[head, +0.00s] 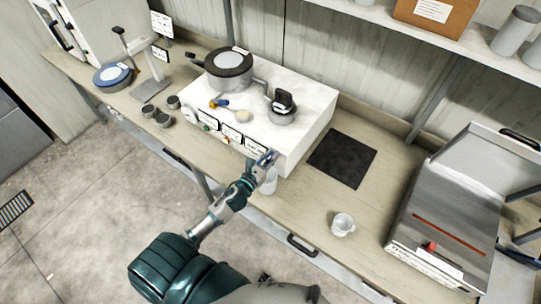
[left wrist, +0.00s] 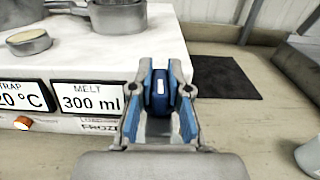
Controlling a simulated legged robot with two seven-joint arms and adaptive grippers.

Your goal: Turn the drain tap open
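The white melter box (head: 305,108) stands on the bench with label plates along its front; one reads "MELT 300 ml" (left wrist: 90,98). A blue tap handle (left wrist: 160,92) with a pale mark sits at the box's front right corner. My left gripper (head: 266,160) is at this corner. In the left wrist view my left gripper (left wrist: 161,85) has one finger on each side of the blue handle. I cannot tell whether the fingers press on it. The tap's body and spout are hidden behind the gripper. My right gripper is not in view.
A pale cup (head: 268,183) stands just below my left gripper. A white mug (head: 343,223) and a dark mat (head: 342,158) lie to the right. A steel machine (head: 445,210) stands at right.

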